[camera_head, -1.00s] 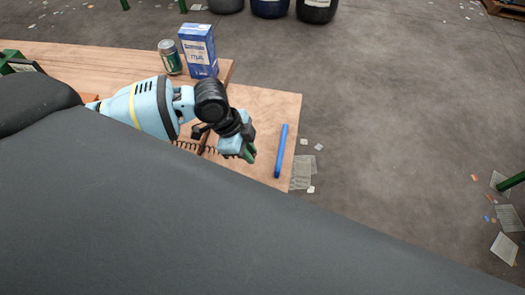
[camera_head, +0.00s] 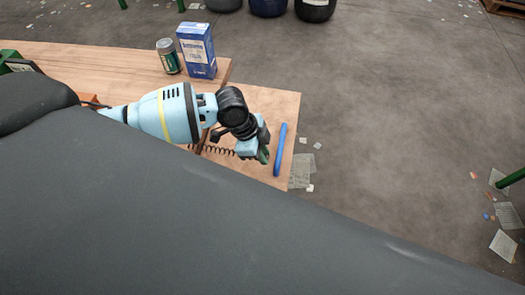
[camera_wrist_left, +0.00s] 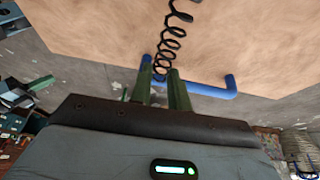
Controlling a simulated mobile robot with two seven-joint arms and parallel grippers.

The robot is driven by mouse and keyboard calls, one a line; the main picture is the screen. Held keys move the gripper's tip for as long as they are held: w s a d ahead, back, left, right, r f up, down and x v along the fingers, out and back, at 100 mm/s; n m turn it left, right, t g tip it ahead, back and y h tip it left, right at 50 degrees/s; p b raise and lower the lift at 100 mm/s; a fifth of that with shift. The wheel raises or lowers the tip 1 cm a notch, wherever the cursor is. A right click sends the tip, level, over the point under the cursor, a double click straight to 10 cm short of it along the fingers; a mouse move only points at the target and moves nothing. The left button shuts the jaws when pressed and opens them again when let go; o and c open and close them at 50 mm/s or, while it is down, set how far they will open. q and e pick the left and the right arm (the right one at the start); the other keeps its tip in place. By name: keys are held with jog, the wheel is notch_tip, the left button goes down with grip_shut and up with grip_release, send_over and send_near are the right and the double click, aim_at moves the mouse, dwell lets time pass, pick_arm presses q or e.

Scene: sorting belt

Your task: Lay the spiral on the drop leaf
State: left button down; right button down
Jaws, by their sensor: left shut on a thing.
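The spiral is a dark wire coil (camera_head: 218,151), stretched out to the left of my left gripper (camera_head: 263,155). In the left wrist view the coil (camera_wrist_left: 170,45) runs up from between the green fingers of my left gripper (camera_wrist_left: 160,73), which is shut on its near end. The drop leaf (camera_head: 272,106) is the pale wooden panel at the right end of the table, and its surface (camera_wrist_left: 245,35) fills the top of the wrist view. The gripper and most of the coil are over the leaf. I cannot tell whether the coil touches it. My right gripper is not in view.
A blue bar (camera_head: 280,150) runs along the leaf's outer edge, just right of the gripper. A blue carton (camera_head: 197,50) and a can (camera_head: 168,56) stand on the table (camera_head: 110,62) behind. My dark body hides the near side.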

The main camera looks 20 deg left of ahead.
pick_arm(q)
jog(key=shift+f, duration=0.1)
jog(key=shift+f, duration=0.35)
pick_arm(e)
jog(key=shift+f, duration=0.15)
pick_arm(q)
jog(key=shift+f, duration=0.1)
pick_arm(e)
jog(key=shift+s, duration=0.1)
pick_arm(q)
jog(key=c, duration=1.3)
grip_release()
jog(key=shift+r, duration=0.3)
jog(key=p+v, duration=0.1)
jog(key=v, duration=1.1)
jog(key=shift+a+r, duration=0.1)
jog(key=shift+r, duration=0.2)
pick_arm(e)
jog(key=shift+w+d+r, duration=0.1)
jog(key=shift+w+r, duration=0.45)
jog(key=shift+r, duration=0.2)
